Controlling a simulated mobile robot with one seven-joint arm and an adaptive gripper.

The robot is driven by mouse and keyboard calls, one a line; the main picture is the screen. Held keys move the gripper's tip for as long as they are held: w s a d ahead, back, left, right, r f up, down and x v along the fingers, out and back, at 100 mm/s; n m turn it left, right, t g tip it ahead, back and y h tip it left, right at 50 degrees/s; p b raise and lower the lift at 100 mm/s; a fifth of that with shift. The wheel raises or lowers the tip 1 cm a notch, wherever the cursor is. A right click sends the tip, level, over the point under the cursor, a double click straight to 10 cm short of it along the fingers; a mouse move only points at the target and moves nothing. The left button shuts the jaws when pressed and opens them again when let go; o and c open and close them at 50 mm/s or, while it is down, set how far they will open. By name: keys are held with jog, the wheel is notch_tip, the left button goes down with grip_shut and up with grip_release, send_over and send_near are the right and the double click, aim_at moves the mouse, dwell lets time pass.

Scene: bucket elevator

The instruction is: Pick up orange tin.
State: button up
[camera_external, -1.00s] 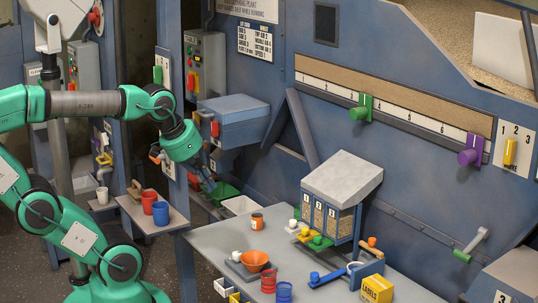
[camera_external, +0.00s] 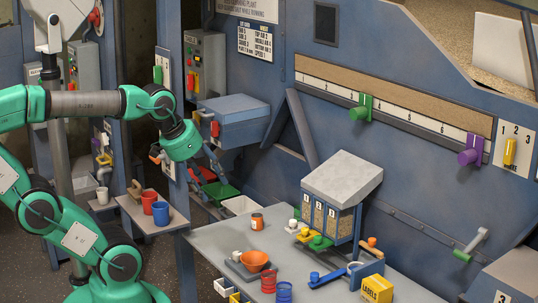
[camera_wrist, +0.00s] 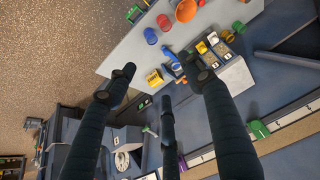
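The orange tin (camera_external: 257,222) stands upright near the back left of the grey table, with a pale label band. I cannot make it out in the wrist view. My gripper (camera_external: 214,162) hangs in the air to the left of the table, above and left of the tin and well apart from it. In the wrist view my gripper (camera_wrist: 164,85) has its dark fingers spread wide with nothing between them, so it is open. The fingers are small and partly hard to see in the external view.
A green bin (camera_external: 220,193) and white bin (camera_external: 240,206) lie behind the table's left edge.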

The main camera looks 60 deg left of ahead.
dwell(0.3)
jog(key=w+a+r+g+p, duration=0.15)
jog(key=w+a, duration=0.35)
jog(key=w, duration=0.6)
jog(key=w+a+r+g+p, duration=0.1)
jog(key=w+a+p, duration=0.1)
jog(key=w+a, duration=0.65)
jog(key=m+g+p, duration=0.2)
jog(key=g+p, duration=0.1)
jog(key=p, duration=0.2)
send_over(257, 222)
jog(key=a, duration=0.2)
notch_tip(257, 222, down, 32)
jog(key=shift+w+r, duration=0.25)
jog(key=shift+w, duration=0.15)
jog(key=shift+f, duration=4.3)
